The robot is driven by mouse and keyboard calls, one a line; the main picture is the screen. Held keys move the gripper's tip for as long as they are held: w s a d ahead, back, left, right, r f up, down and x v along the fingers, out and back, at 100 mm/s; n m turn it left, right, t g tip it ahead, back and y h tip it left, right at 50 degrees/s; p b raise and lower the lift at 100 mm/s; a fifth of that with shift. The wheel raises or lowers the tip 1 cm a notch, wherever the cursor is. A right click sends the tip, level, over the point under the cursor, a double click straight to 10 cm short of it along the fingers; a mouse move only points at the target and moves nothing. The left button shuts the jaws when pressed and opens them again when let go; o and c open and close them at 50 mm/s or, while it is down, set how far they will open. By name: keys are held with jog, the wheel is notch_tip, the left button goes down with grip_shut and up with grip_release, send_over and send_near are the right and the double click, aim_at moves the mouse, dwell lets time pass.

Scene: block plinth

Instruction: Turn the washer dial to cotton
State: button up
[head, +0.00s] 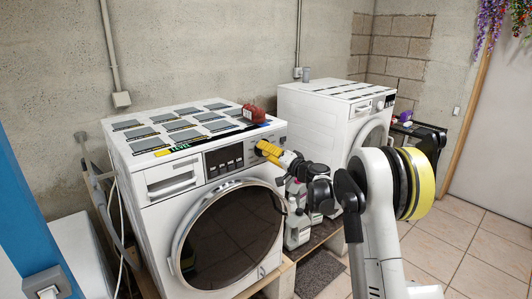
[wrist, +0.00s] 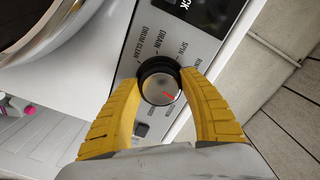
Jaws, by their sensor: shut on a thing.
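The washer (head: 222,165) is the nearer white front-loader, with a round dark door and a control panel along its top front. Its dial (wrist: 157,90) shows in the wrist view as a silver knob with a dark rim and a short red mark toward the lower right of its face. My gripper (head: 266,151) is at the right end of the panel, its yellow fingers shut on the dial from both sides. Labels DRUM CLEAN, DRAIN and SPIN are readable around the dial. Other labels are partly covered by the fingers or too small to read; I cannot make out cotton.
A second white machine (head: 315,120) stands to the right. A red object (head: 253,113) and several dark flat panels lie on the washer's top. Bottles (head: 297,222) stand between the machines. Tiled floor (head: 450,240) is open at the right.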

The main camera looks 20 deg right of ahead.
jog(key=m, duration=0.5)
jog(key=shift+r, duration=0.1)
jog(key=shift+m, duration=0.4)
jog(key=o, duration=1.2)
jog(key=shift+s, duration=0.1)
jog(key=v, duration=1.1)
jog(key=shift+s+d, duration=0.1)
jog(key=shift+s, duration=0.3)
